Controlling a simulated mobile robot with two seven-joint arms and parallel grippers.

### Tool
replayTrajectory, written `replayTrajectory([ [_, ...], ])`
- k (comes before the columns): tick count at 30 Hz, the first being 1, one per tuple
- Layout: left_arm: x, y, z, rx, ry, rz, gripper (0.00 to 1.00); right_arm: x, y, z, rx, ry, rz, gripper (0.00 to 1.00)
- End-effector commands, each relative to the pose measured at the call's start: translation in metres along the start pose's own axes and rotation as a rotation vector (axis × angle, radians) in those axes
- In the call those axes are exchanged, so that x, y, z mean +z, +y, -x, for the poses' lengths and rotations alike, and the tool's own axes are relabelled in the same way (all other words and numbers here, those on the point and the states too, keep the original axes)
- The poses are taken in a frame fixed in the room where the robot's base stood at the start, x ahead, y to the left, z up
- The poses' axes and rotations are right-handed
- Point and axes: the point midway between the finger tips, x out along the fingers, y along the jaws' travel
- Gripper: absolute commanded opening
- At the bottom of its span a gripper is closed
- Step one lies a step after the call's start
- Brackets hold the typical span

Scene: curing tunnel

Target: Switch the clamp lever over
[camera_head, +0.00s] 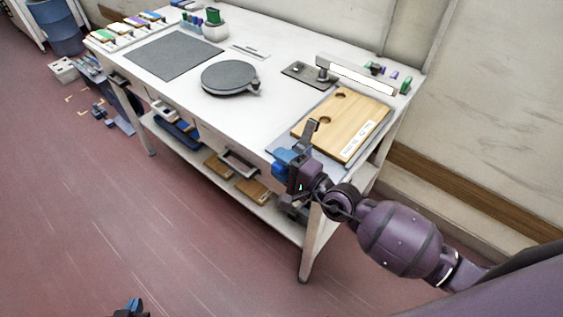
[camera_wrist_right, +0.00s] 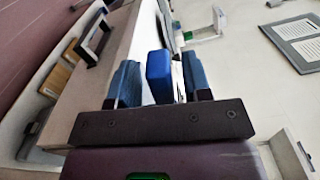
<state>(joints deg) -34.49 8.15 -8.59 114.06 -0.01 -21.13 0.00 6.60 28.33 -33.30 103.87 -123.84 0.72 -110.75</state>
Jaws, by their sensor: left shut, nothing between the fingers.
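A wooden board (camera_head: 345,125) lies on a grey base plate at the right end of the white bench. A dark grey upright piece (camera_head: 311,131), seemingly part of the clamp, stands at the board's near left edge. My right gripper (camera_head: 286,160) is at the bench's front edge just below it. In the right wrist view, a blue block (camera_wrist_right: 159,75), seemingly the clamp lever's grip, sits between the two open blue fingers, with a narrow gap on each side. How the lever joins the clamp is hidden. My left gripper (camera_head: 129,308) is shut and empty, low over the floor.
The bench (camera_head: 200,105) also holds a round dark plate (camera_head: 230,79), a grey mat (camera_head: 174,54) and a green-topped holder (camera_head: 213,20). A shelf below carries wooden pieces (camera_head: 221,167). A wall stands behind the bench; the floor at front left is clear.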

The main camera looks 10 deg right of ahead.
Motion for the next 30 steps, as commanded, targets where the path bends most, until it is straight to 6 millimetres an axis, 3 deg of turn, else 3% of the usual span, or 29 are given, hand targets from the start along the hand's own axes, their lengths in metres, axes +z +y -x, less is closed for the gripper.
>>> replayTrajectory([
  [7,-0.002,0.0,-0.002,0.001,0.005,-0.001,0.0,0.0,-0.001,0.002,-0.001,0.0,-0.002,0.45],
  [11,-0.001,0.0,-0.002,0.001,0.004,-0.001,0.0,-0.001,0.0,0.013,-0.001,0.001,-0.002,0.45],
  [22,0.01,0.001,-0.005,0.001,-0.009,0.0,0.0,0.0,0.002,0.078,0.003,0.0,-0.001,0.45],
  [30,0.016,0.001,-0.004,0.001,-0.02,0.0,0.0,0.0,0.001,0.105,0.0,0.0,-0.002,0.45],
])
